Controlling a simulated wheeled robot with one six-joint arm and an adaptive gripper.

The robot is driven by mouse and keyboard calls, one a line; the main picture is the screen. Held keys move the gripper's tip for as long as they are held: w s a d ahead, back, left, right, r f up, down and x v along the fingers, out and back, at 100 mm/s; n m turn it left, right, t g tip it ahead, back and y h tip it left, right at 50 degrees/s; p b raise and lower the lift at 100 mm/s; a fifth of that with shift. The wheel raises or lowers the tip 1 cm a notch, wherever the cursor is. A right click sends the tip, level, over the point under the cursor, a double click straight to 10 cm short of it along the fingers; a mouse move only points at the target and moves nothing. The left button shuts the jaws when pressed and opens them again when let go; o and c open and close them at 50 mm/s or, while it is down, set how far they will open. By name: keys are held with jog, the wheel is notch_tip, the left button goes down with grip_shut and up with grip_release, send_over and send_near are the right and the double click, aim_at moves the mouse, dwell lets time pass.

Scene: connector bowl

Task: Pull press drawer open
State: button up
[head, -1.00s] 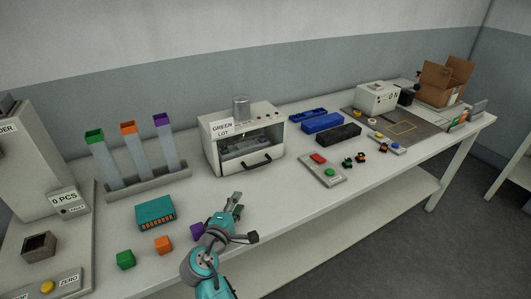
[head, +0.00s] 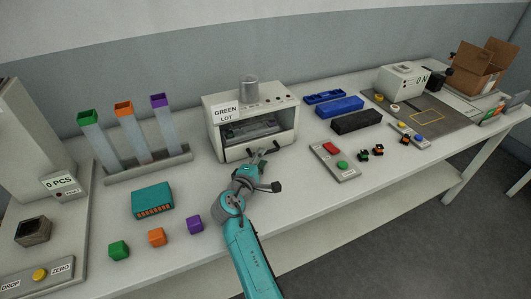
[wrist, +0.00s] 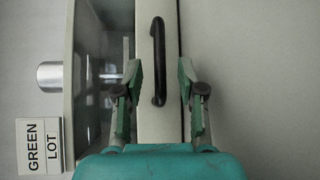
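The press (head: 291,117) is a white box with a window front and a "GREEN LOT" sign (head: 226,112). Its drawer front (head: 230,155) is at the bottom and looks shut. The dark bar handle (wrist: 158,60) of the drawer shows clearly in the wrist view. My gripper (head: 257,157) is in front of the drawer in the head view. In the wrist view my gripper (wrist: 159,82) is open, with one finger on each side of the handle. Gaps show on both sides, so it is not clamped. How deep the handle sits between the fingers is unclear.
A metal cylinder (head: 249,88) stands on the press. A teal block (head: 153,200) and green (head: 119,250), orange (head: 156,237) and purple (head: 194,225) cubes lie left of my arm. A button panel (head: 334,161) is to the right. The tabletop before the press is mostly clear.

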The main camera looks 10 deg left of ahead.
jog(key=shift+x, duration=2)
grip_shut()
